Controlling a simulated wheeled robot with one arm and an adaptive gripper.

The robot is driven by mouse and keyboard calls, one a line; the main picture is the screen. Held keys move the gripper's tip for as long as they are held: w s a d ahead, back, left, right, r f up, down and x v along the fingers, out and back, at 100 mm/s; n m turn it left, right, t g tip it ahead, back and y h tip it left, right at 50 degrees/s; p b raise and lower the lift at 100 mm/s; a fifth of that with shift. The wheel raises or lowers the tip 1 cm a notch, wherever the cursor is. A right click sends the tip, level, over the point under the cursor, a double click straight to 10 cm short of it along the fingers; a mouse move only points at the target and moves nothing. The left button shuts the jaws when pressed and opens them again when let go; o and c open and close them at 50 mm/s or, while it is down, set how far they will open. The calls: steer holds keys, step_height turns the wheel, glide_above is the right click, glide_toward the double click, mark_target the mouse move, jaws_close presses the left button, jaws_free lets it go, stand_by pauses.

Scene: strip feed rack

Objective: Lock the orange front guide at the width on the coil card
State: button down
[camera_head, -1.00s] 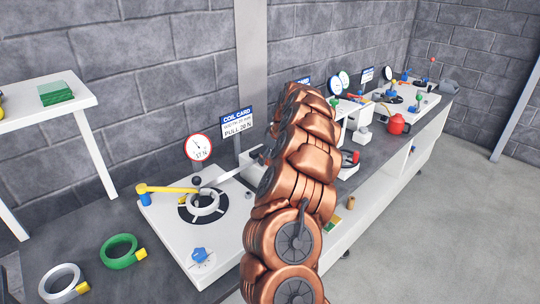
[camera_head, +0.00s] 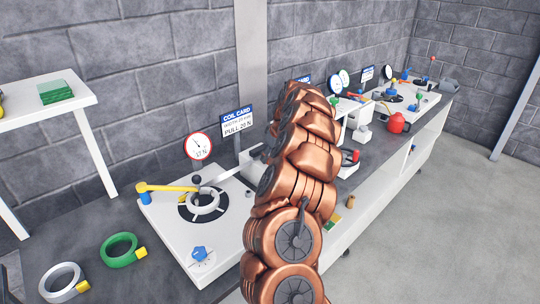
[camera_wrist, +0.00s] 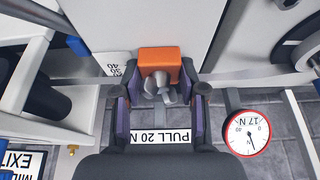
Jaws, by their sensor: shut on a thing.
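The orange front guide (camera_wrist: 160,62) is a block in the wrist view, beside a white scale plate (camera_wrist: 121,66) with the figures 50 and 40. A grey wing-shaped knob (camera_wrist: 158,86) stands at its near side. My gripper (camera_wrist: 162,93) is shut on this knob, with a dark and purple finger on each side. In the head view my copper arm hides the gripper and the guide. The coil card (camera_head: 237,121) stands behind the feed plate; it reads PULL 20 N, and its width line is too blurred to read surely. Its lower line also shows upside down in the wrist view (camera_wrist: 161,136).
A round dial (camera_head: 198,146) reads 17 N. On the white feed plate (camera_head: 233,225) are a grey coil ring, a yellow lever (camera_head: 167,188) and a blue star knob (camera_head: 199,253). Green (camera_head: 119,250) and white (camera_head: 62,282) rings lie at the left. Other stations stand farther right.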

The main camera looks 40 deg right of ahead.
steer(key=shift+w+f+b, duration=0.1)
steer(key=shift+b, duration=0.2)
steer(key=shift+w+b, duration=0.15)
steer(key=shift+b, duration=0.2)
steer(key=shift+w+b, duration=0.2)
steer(key=shift+b, duration=0.15)
steer(key=shift+r, duration=0.2)
steer(key=c, duration=0.6)
jaws_free()
steer(key=shift+c, duration=0.2)
steer(key=shift+s+r, duration=0.1)
steer(key=v, duration=1.1)
steer(key=shift+s+r, duration=0.2)
steer(key=shift+r, duration=0.1)
